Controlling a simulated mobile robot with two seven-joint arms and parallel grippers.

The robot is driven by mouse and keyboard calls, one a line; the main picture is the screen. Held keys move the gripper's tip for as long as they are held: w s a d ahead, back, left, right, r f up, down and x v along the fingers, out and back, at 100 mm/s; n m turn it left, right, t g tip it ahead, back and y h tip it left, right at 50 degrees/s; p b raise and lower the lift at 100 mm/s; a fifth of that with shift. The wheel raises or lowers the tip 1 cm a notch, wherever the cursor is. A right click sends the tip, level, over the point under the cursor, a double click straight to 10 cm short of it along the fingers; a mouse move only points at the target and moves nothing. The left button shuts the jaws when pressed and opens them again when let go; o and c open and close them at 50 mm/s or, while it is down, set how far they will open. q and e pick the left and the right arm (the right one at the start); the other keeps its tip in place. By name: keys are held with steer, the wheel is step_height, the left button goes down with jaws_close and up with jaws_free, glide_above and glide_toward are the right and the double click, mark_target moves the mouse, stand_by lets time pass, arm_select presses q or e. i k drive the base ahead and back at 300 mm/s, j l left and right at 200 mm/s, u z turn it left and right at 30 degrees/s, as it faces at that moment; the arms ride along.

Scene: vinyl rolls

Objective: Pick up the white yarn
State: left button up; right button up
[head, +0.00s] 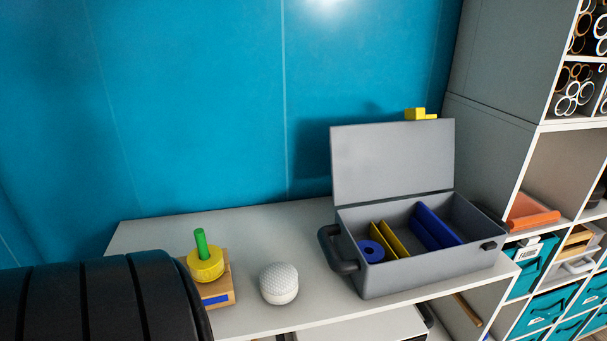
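The white yarn (279,284) is a round, textured white ball. It sits on the light grey table top (290,230) near its front edge, in the middle of the head view. It stands between a wooden block on its left and a grey box on its right, apart from both. Nothing covers it. Neither of my grippers shows in the head view. A large black ribbed part fills the lower left corner.
A wooden block (222,292) carries a yellow disc (205,265) and green peg (201,243). The open grey box (425,274) holds blue and yellow items. A blue wall (190,110) stands behind the table; shelves (565,215) stand right. Table space behind the yarn is clear.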

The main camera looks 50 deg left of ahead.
mark_target(278, 281)
steer(key=u, duration=1.95)
